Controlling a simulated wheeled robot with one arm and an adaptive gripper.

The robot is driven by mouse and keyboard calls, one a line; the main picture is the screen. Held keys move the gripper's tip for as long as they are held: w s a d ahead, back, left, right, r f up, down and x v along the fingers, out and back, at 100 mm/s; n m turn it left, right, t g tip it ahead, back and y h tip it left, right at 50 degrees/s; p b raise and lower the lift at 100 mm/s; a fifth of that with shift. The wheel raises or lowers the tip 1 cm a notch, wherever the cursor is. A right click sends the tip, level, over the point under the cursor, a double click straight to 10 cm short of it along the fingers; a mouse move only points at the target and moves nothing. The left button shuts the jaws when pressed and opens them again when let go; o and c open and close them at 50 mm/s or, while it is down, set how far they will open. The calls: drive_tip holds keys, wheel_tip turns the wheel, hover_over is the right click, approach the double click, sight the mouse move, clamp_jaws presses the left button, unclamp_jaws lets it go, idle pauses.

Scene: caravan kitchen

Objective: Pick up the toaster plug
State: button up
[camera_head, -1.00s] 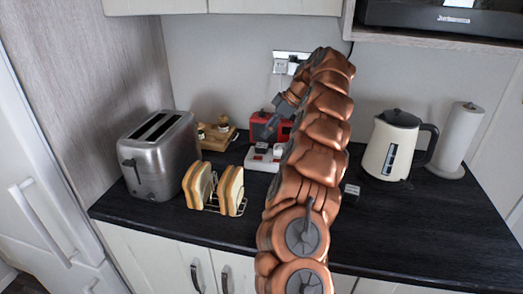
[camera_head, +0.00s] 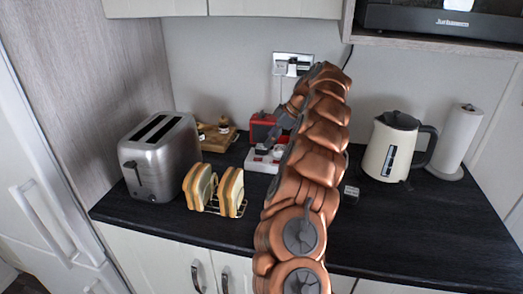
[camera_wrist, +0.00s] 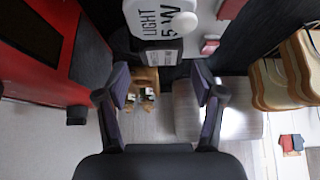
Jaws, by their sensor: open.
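A white power strip (camera_head: 258,164) lies on the counter below the red box, with plugs (camera_head: 262,149) on it partly behind my arm. In the wrist view a white plug (camera_wrist: 160,18) reads "LIGHT 5W", and a dark grey labelled plug (camera_wrist: 160,57) is just below it in the picture. I cannot read which plug is the toaster's. My gripper (camera_wrist: 160,88) is open and empty, its fingers spread either side of the space below the grey plug in the picture. In the head view my gripper (camera_head: 279,131) is over the strip's back side. The steel toaster (camera_head: 161,158) stands at the left.
A red box (camera_head: 263,127) stands close behind the strip; it fills the wrist view's left side (camera_wrist: 40,55). A toast rack with bread (camera_head: 214,190), a wooden board (camera_head: 216,138), a kettle (camera_head: 393,147) and a paper roll (camera_head: 458,142) stand around. The front right counter (camera_head: 420,235) is clear.

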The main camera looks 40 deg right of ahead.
sight(262, 147)
drive_tip(key=x, duration=0.1)
drive_tip(key=p+x, duration=0.1)
drive_tip(key=x, duration=0.1)
drive_tip(key=shift+w+a+f, duration=0.15)
drive_tip(key=shift+w+a, duration=0.05)
drive_tip(key=shift+a, duration=0.2)
drive_tip(key=shift+w+f, duration=0.1)
drive_tip(key=shift+f, duration=0.2)
drive_tip(key=shift+c, duration=0.3)
drive_tip(key=c, duration=0.9)
